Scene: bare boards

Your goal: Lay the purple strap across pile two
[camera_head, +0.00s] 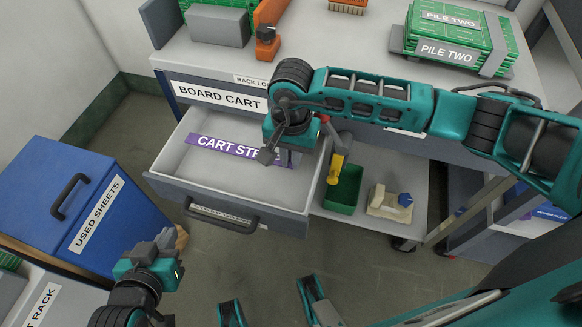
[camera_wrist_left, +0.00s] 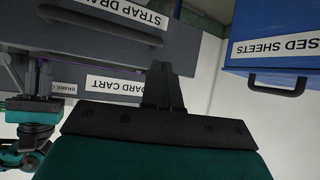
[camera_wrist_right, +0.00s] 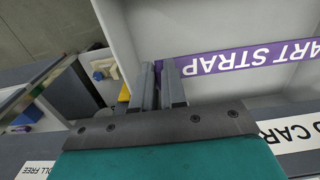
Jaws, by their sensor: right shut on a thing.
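The purple strap (camera_head: 225,147), lettered white, lies flat in the open drawer (camera_head: 167,178) of the cart. My right gripper (camera_head: 285,158) reaches down into the drawer at the strap's right end. In the right wrist view its fingers (camera_wrist_right: 159,85) are shut on the end of the strap (camera_wrist_right: 240,59). Pile two (camera_head: 448,33) is a stack of green boards on the cart top at the upper right, with two "PILE TWO" labels and a grey upright strip at its right. My left gripper (camera_head: 163,242) is outside the drawer, empty, its fingers (camera_wrist_left: 164,88) together.
The blue "USED SHEETS" box (camera_head: 72,200) stands at the left. A green bin (camera_head: 343,190) and a yellow-handled tool (camera_head: 336,171) are right of the drawer.

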